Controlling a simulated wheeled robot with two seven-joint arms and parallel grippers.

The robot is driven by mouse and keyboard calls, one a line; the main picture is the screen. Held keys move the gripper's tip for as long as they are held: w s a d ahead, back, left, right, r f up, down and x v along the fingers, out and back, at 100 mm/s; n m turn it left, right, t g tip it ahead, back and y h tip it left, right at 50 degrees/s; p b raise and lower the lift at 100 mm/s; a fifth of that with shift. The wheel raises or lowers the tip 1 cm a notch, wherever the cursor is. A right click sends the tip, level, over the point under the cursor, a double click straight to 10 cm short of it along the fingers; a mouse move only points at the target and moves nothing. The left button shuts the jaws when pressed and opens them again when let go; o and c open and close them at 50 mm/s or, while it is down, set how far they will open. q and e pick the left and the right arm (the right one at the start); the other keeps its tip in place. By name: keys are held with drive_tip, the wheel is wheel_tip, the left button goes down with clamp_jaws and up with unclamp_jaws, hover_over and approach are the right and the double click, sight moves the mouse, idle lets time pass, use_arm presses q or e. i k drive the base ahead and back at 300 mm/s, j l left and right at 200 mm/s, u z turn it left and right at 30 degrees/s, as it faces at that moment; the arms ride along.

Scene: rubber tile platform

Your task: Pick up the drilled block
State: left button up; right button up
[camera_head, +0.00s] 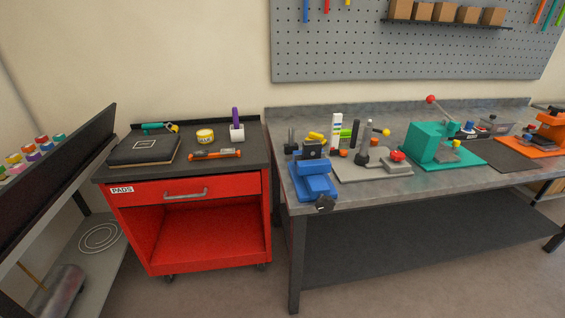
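I cannot say for sure which thing is the drilled block; no hole is clear at this size. A small dark block (312,151) sits at the back of the blue vise (314,181) at the bench's left front. Neither of my grippers is in view.
The grey metal workbench (380,197) also bears a grey fixture plate (372,172), a dark mat (497,156) and an orange device (548,137). A red cart (160,220) with a black case (144,150) stands left. Floor lies open in front.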

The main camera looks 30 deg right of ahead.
sight(312, 149)
drive_tip(key=l+z, duration=0.2)
drive_tip(key=z, duration=0.95)
